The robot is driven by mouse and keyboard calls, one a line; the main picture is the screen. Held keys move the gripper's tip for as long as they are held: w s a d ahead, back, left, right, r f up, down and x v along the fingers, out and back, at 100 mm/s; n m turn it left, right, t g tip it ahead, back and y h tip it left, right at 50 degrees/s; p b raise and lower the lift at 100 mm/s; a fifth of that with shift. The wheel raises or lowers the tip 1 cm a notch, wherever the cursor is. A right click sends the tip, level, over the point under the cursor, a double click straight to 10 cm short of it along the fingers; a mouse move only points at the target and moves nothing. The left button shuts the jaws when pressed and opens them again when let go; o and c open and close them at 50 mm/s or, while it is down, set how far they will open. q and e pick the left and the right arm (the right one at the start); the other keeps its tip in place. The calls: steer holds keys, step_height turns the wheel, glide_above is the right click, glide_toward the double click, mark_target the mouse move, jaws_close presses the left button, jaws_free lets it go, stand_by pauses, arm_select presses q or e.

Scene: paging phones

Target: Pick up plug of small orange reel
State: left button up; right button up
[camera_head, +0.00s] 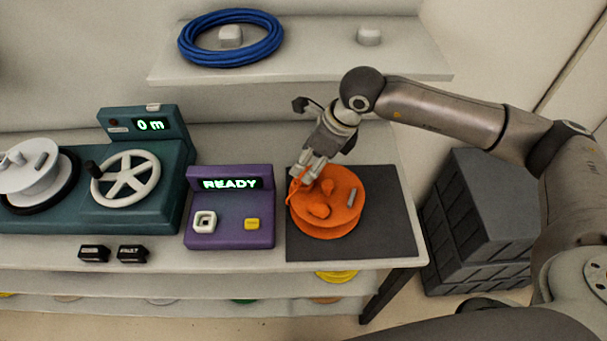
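The small orange reel (345,222) lies on a dark grey mat (393,235) at the right end of the table. An orange cable loop shows at its upper left edge. A small grey piece (351,196) sits on the reel's top face at the right. My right gripper (305,179) reaches down over the reel's upper left edge, close to the orange loop. The plug is not clearly visible there; the fingers cover that spot. I cannot tell whether the fingers hold anything. My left gripper is not in view.
A purple box (229,228) reading READY stands left of the mat. A teal winding machine (178,170) with a white handwheel reads 0 m. A blue cable coil (231,60) lies on the shelf above. Dark grey crates (480,215) stand right of the table.

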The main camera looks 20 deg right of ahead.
mark_target(303, 172)
steer(key=p+x, duration=0.1)
steer(key=x, duration=0.3)
steer(key=shift+f+p, duration=0.2)
steer(key=shift+p, duration=0.2)
steer(key=shift+w+f, duration=0.1)
steer(key=shift+f, duration=0.1)
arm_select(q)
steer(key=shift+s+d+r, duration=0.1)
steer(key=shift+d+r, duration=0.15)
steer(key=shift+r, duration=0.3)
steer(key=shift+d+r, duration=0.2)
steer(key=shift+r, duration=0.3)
arm_select(e)
steer(key=c, duration=1.1)
steer(key=shift+r, duration=0.1)
